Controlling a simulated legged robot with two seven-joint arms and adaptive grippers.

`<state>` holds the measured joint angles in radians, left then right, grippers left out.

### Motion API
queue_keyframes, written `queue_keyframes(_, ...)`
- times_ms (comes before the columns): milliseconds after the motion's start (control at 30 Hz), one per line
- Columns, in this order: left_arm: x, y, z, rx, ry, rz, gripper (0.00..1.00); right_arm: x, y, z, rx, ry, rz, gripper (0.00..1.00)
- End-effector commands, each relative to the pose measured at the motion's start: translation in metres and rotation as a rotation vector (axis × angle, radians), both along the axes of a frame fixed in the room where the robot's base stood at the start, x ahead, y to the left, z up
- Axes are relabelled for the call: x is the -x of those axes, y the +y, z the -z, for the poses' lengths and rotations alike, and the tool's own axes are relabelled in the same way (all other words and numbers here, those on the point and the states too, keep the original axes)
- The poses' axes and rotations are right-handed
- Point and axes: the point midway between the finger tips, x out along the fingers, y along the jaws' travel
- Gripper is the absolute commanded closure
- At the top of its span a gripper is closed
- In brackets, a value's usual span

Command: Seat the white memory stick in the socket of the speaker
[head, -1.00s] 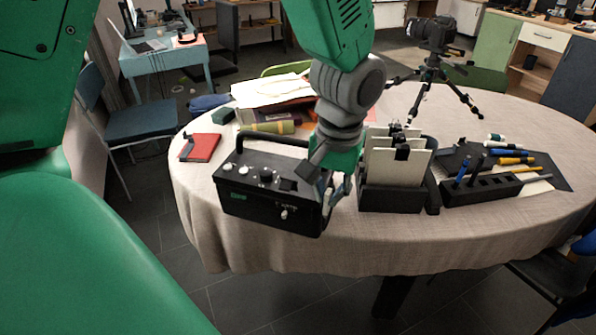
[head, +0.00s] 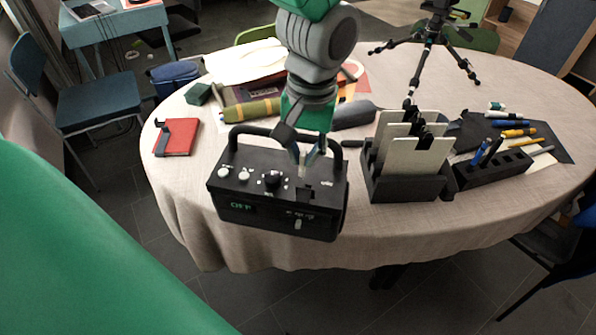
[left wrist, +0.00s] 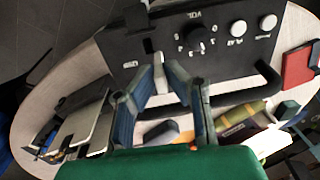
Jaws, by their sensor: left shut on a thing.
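The black speaker (head: 278,192) stands near the table's front edge, with knobs and a carrying handle; its top panel also shows in the left wrist view (left wrist: 225,50). My left gripper (head: 303,166) points down over the right part of that panel. It is shut on the small white memory stick (left wrist: 160,78), which shows between the fingers in the left wrist view. The stick's lower end is close to the panel; I cannot tell whether it touches. The socket is not clearly seen. A small pale piece (head: 298,224) shows on the speaker's front face. My right gripper is not in view.
A black holder with pale boards (head: 405,180) stands right of the speaker, and a pen rack (head: 492,167) beyond it. A red notebook (head: 177,137) lies at the left. A tripod (head: 428,60) stands at the back.

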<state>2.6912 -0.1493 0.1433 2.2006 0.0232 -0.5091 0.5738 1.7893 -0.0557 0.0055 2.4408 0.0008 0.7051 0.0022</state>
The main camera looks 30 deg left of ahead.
Motion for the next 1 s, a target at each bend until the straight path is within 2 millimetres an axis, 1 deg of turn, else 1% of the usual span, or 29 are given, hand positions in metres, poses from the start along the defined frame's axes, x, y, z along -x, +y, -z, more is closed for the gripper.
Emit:
queue_keyframes(33, 0.0, -0.002, 0.008, -0.003, 0.001, 0.002, 1.0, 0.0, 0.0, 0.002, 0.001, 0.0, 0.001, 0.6)
queue_keyframes(133, 0.0, -0.002, 0.014, -0.002, 0.0, 0.003, 1.0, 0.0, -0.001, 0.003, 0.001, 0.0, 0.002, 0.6)
queue_keyframes(233, 0.0, 0.002, 0.023, 0.002, 0.0, 0.002, 1.0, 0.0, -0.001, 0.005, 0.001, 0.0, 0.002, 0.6)
queue_keyframes(400, 0.0, 0.009, 0.05, 0.01, 0.003, 0.003, 1.0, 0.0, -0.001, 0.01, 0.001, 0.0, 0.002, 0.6)
queue_keyframes(433, 0.0, 0.01, 0.053, 0.012, 0.002, 0.002, 1.0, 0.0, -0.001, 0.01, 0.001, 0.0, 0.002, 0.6)
queue_keyframes(500, 0.0, 0.012, 0.057, 0.014, 0.003, 0.0, 1.0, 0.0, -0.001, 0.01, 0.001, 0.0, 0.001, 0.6)
queue_keyframes(633, 0.0, 0.012, 0.056, 0.011, 0.005, 0.0, 1.0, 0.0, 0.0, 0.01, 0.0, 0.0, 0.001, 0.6)
queue_keyframes(667, 0.0, 0.012, 0.056, 0.009, 0.006, 0.0, 0.8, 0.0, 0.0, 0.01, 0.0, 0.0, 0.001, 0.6)
queue_keyframes(700, 0.0, 0.011, 0.056, 0.008, 0.005, 0.0, 0.71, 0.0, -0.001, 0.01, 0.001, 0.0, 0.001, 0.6)
queue_keyframes(1000, 0.0, 0.005, 0.05, 0.005, -0.002, 0.002, 0.71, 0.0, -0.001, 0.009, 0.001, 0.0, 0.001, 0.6)
